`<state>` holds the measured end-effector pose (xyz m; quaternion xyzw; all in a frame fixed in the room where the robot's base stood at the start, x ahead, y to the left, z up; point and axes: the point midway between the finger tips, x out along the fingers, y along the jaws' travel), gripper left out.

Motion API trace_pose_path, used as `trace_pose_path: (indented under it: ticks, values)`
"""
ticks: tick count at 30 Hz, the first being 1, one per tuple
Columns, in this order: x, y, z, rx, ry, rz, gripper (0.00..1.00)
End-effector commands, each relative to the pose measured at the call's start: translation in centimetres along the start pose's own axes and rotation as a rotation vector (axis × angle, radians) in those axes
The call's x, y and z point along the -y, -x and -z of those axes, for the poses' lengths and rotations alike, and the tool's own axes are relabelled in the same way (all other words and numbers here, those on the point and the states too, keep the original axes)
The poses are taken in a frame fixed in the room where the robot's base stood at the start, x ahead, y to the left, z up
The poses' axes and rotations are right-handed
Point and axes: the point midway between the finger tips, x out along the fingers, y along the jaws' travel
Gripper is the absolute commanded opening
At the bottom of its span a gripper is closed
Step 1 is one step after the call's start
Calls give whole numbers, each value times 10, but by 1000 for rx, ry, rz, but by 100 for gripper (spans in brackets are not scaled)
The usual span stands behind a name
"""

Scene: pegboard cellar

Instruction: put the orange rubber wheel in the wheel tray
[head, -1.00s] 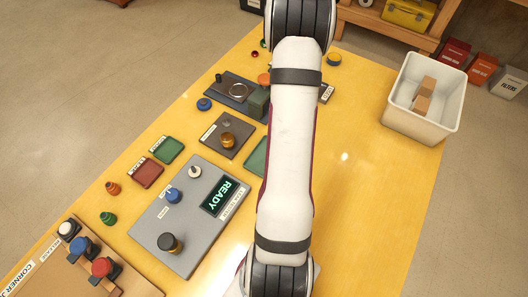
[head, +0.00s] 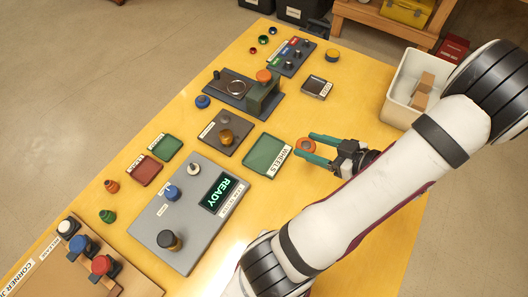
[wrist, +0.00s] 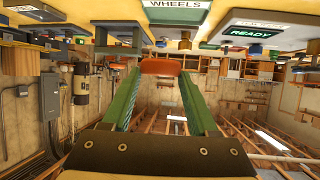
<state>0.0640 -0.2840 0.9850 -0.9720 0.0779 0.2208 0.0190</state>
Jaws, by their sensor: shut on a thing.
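The orange rubber wheel (head: 306,145) is a small ring pinched between the green fingertips of my gripper (head: 304,147). In the wrist view the wheel (wrist: 160,67) spans the gap between the fingers of my gripper (wrist: 160,72). The wheel tray (head: 262,152) is a shallow green tray with a WHEELS label at its right edge. My gripper holds the wheel just right of this tray in the head view; its height above the table is hard to tell. The tray's WHEELS label (wrist: 176,4) shows at the top of the wrist view.
A grey panel with a READY screen (head: 219,195) lies left of and nearer than the tray. A knob plate (head: 225,136) and a dark fixture with an orange-topped part (head: 264,76) lie beyond. A white bin (head: 400,110) with brown blocks stands right. Yellow table below the gripper is clear.

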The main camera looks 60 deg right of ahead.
Motion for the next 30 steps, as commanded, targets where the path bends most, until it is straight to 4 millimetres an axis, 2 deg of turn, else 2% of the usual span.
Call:
trace_pose_path:
  ticks: [2,9,12,15,21,30]
  values:
    - [7,-11,-2,-2,1,13,0]
    - [23,-95,-11,1,2,20,0]
    - [26,-118,-14,1,3,15,0]
    - [27,-130,-17,3,3,11,0]
    - [27,-147,-49,3,1,9,0]
    - [26,-148,-52,3,5,7,0]
